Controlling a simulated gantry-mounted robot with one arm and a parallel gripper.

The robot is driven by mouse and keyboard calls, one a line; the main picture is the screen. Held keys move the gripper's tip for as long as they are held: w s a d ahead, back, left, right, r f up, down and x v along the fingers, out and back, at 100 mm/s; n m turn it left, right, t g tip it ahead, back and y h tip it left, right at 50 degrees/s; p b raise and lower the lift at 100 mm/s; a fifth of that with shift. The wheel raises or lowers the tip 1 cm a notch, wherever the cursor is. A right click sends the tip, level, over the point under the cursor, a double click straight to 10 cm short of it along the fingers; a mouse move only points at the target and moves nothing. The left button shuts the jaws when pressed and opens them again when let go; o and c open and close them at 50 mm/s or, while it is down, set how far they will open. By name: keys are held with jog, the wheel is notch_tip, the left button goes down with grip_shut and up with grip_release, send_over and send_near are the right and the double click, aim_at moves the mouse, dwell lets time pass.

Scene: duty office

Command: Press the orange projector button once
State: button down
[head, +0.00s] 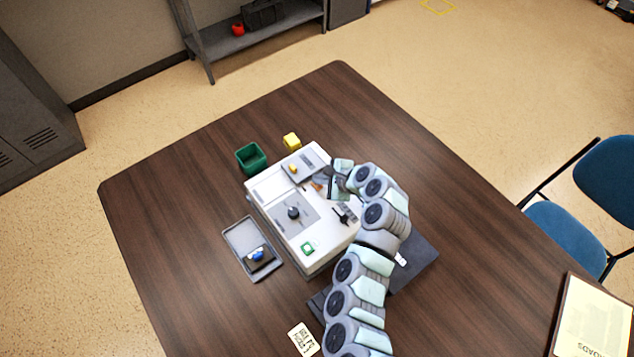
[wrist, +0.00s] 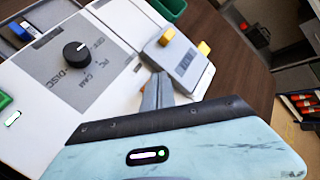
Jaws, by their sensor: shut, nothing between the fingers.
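A white console (head: 270,196) stands on the dark table. A small orange-brown patch (head: 318,186) shows on it beside my gripper in the head view, partly covered; I cannot tell for sure that it is the orange button. In the wrist view a yellow-orange piece (wrist: 167,36) sits on a grey plate (wrist: 180,62) of the console, past my fingertips; it looks yellow in the head view (head: 293,168). My gripper (wrist: 157,80) is shut and empty, its fingers over the console near that plate. I cannot tell whether the tips touch anything.
The console also bears a black knob (head: 293,212) and a green-marked switch (head: 308,248). A yellow block (head: 291,141) and a green bin (head: 251,157) stand behind it. A grey tray (head: 238,238) with a blue-topped item lies left. The table's far left is clear.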

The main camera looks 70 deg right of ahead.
aim_at(319, 186)
jog(key=shift+r+p, duration=1.5)
jog(key=shift+r, duration=1.05)
